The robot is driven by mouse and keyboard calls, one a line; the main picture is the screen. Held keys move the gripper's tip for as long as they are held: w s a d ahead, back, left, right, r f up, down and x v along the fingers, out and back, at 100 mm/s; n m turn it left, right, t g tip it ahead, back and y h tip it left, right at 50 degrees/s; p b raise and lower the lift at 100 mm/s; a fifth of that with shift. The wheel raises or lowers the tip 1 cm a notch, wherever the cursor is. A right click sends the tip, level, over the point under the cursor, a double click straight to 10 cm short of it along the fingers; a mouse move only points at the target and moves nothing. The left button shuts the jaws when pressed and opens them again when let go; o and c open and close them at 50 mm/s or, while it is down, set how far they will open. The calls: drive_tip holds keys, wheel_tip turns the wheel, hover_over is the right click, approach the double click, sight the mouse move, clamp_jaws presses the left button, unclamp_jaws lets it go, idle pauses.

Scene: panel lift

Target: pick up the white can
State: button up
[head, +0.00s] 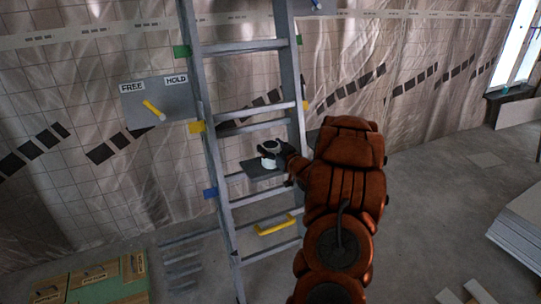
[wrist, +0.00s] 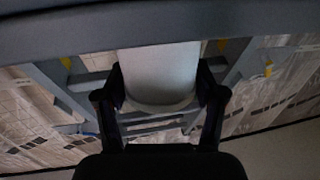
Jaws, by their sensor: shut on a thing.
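The white can (head: 268,162) shows at the ladder, just over a small dark grey plate (head: 253,171); I cannot tell whether it touches the plate. My gripper (head: 271,153) reaches in from the right and is shut on the can, with a dark finger crossing in front of it. In the wrist view the white can (wrist: 160,75) fills the space between the two dark fingertips of my gripper (wrist: 160,92), one on each side. Its far end there is cut off by a dark band along the top.
The grey ladder (head: 213,150) stands around the plate, with a yellow handle (head: 276,226) lower down. A grey panel (head: 180,108) marked FREE and HOLD carries a yellow lever (head: 154,110). Boxes (head: 80,285) lie bottom left, stacked sheets (head: 520,230) at right. Floor right of my arm is mostly clear.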

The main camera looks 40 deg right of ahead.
drive_tip(key=c, duration=0.6)
